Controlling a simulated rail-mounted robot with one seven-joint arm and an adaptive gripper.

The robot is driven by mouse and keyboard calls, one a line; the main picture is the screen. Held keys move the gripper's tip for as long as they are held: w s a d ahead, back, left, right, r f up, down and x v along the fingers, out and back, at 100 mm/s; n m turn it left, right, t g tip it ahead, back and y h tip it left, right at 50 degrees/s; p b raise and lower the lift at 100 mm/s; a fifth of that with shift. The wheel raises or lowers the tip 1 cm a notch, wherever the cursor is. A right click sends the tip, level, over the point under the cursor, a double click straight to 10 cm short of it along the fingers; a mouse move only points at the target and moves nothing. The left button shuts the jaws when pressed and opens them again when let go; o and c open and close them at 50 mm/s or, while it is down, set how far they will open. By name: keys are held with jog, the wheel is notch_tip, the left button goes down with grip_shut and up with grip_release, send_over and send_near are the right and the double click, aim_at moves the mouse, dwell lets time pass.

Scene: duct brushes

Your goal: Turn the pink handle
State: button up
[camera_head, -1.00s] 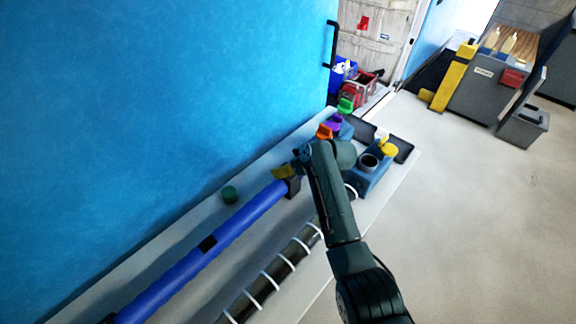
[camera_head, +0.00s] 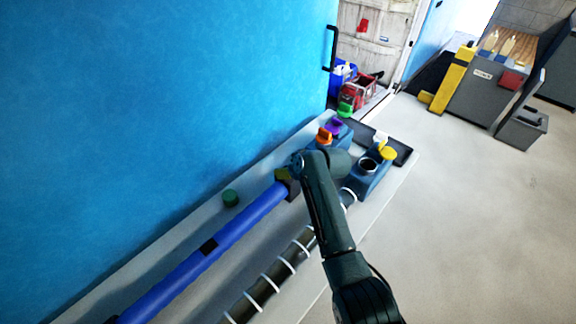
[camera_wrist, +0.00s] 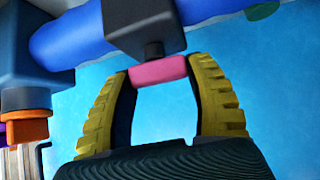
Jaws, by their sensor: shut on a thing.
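The pink handle (camera_wrist: 153,72) shows in the wrist view as a short bar under a dark square block (camera_wrist: 145,25) on the blue pipe (camera_wrist: 70,38). A dark stem joins it to the block. My gripper (camera_wrist: 162,71) has ridged yellow fingers at both ends of the bar and is shut on it. In the head view my arm reaches to the far end of the blue pipe (camera_head: 185,274). A yellow bit of my gripper shows there, and the pink handle is hidden.
Orange (camera_head: 324,136) and purple (camera_head: 335,126) handles stand on blue blocks beyond my gripper. A yellow-handled block (camera_head: 369,177) is to the right. A ringed dark pipe (camera_head: 270,280) runs alongside the blue one. The blue wall (camera_head: 150,110) is close on the left.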

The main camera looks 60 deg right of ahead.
jog(key=m+g+h+p, duration=0.1)
jog(key=m+h+p, duration=0.1)
jog(key=m, duration=0.1)
jog(key=shift+a, duration=0.1)
jog(key=m, duration=0.1)
jog(key=m+g+h+b, duration=0.2)
jog(key=shift+f+m, duration=0.25)
jog(key=shift+m, duration=0.15)
jog(key=m+g+b, duration=0.1)
jog(key=m+b, duration=0.1)
jog(key=m+g+h+b, duration=0.1)
jog(key=g+b, duration=0.1)
jog(key=b, duration=0.1)
jog(key=shift+w+f+m, duration=0.1)
jog(key=shift+f+m, duration=0.1)
jog(key=shift+m, duration=0.2)
jog(key=m+g+b, duration=0.2)
jog(key=b, duration=0.2)
jog(key=shift+m+b, duration=0.4)
jog(key=m+g+b, duration=0.2)
jog(key=b, duration=0.2)
jog(key=shift+r, duration=0.2)
jog(key=shift+r+m+g+b, duration=0.1)
jog(key=shift+m+g+b, duration=0.3)
jog(key=shift+m+b, duration=0.35)
jog(key=o, duration=1.2)
jog(key=shift+r, duration=0.1)
